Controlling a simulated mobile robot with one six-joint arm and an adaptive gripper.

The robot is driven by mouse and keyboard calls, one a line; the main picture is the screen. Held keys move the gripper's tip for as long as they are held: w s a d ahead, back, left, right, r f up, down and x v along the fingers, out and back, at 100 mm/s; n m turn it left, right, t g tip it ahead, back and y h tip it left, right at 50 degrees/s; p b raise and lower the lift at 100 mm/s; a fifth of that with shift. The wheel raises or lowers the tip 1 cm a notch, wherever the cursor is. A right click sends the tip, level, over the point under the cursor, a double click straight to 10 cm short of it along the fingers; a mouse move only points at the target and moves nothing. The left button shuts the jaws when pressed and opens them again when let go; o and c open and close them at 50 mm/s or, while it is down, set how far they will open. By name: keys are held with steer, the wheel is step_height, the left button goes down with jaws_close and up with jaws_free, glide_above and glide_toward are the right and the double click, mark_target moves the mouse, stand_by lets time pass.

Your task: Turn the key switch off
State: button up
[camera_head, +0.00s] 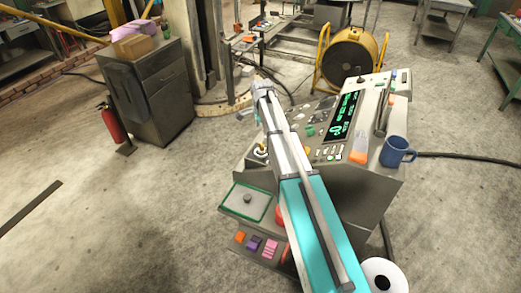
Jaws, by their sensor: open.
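A grey control console (352,186) stands right of centre, with a sloped panel of buttons and a black display with green characters (345,115). I cannot pick out the key switch on it; it is too small or hidden. A small round pale control with a dark middle (261,152) sits at the panel's left edge, and I cannot tell what it is. My own arm crosses in front of the console and covers part of its left side.
A blue mug (397,152) stands on the console's right side. A green-rimmed tray (232,211) and several coloured blocks (255,244) lie at lower left of it. Floor at left is mostly clear.

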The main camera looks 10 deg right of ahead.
mark_target(261, 144)
steer(key=shift+f+b, duration=4.25)
steer(key=shift+f, duration=0.25)
